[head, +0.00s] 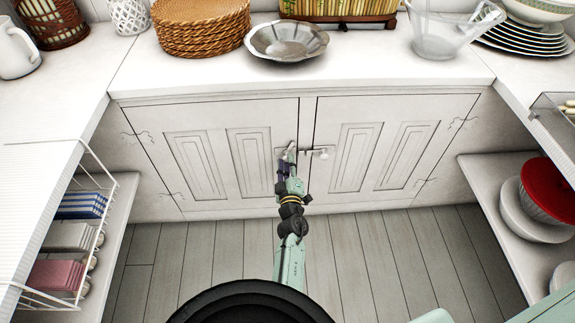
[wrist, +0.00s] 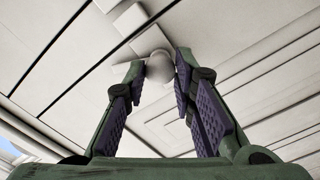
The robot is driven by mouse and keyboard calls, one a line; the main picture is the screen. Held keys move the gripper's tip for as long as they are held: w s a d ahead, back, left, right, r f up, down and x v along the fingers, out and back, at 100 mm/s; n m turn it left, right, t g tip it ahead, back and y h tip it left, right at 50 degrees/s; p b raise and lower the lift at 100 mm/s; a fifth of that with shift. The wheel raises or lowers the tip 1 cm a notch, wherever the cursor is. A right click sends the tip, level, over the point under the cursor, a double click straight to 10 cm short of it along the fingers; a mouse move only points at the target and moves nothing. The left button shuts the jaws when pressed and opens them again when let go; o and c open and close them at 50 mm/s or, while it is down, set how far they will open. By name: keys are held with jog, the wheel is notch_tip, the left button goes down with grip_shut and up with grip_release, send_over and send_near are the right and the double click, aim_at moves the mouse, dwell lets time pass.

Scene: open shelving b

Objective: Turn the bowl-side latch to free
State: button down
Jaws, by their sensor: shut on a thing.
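My gripper (head: 288,154) is at the left part of this hardware, in front of the left door. In the wrist view my gripper (wrist: 159,68) is shut on a round pale knob (wrist: 158,65), with a fingertip on each side. The fingers hide part of the latch, so its exact turn angle is hard to tell. A silver bowl (head: 287,41) stands on the counter above.
Woven trays (head: 200,27) and a clear jug (head: 438,35) stand on the counter (head: 380,72). A wire rack (head: 105,185) is at left. Bowls (head: 520,212) sit on the right shelf. The floor (head: 400,255) before the doors looks clear.

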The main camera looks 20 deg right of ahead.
jog(key=shift+r+n+b, duration=0.1)
jog(key=shift+n+b, duration=0.3)
jog(key=shift+n, duration=1.9)
jog(key=shift+w, duration=0.1)
jog(key=c, duration=1.3)
grip_release()
jog(key=shift+c, duration=0.2)
jog(key=v, duration=0.7)
jog(key=shift+s, duration=0.35)
jog(key=shift+a, duration=0.1)
